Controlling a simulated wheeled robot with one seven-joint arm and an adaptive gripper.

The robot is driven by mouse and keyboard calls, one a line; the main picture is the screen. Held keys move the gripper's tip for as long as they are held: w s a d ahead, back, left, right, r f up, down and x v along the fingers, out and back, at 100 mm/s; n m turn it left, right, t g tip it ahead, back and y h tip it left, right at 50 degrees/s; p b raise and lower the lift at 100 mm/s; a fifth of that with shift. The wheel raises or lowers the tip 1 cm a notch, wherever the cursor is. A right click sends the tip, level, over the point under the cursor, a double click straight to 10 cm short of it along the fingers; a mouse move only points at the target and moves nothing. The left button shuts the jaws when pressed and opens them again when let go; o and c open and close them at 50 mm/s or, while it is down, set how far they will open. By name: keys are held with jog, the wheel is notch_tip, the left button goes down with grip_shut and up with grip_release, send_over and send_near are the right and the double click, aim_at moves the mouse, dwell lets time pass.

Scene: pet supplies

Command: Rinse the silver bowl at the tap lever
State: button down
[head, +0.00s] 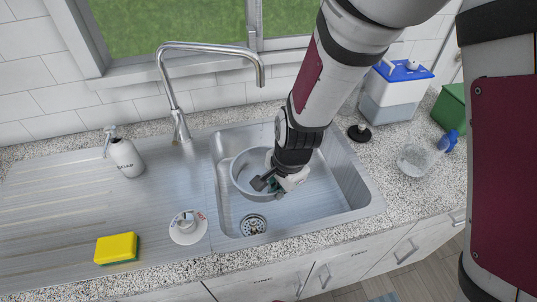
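The arm hides part of the bowl and the finger contact, so I cannot tell whether the fingers are shut on the rim. The curved chrome tap (213,46) stands behind the sink, its spout end above and behind the bowl. No water shows. I cannot make out a separate tap lever.
The sink basin (335,195) has free room on the right and a drain (253,225) in front. A soap bottle (126,158), yellow sponge (117,247) and small white item (187,228) stand left. A blue-lidded container (396,95), black knob (359,133) and clear bottle (420,158) are right.

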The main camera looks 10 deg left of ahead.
jog(key=s+r+p, duration=0.2)
jog(key=s+p, duration=0.1)
jog(key=s+r+p, duration=0.2)
jog(key=shift+a, duration=0.4)
jog(key=shift+w, duration=0.15)
dwell(0.8)
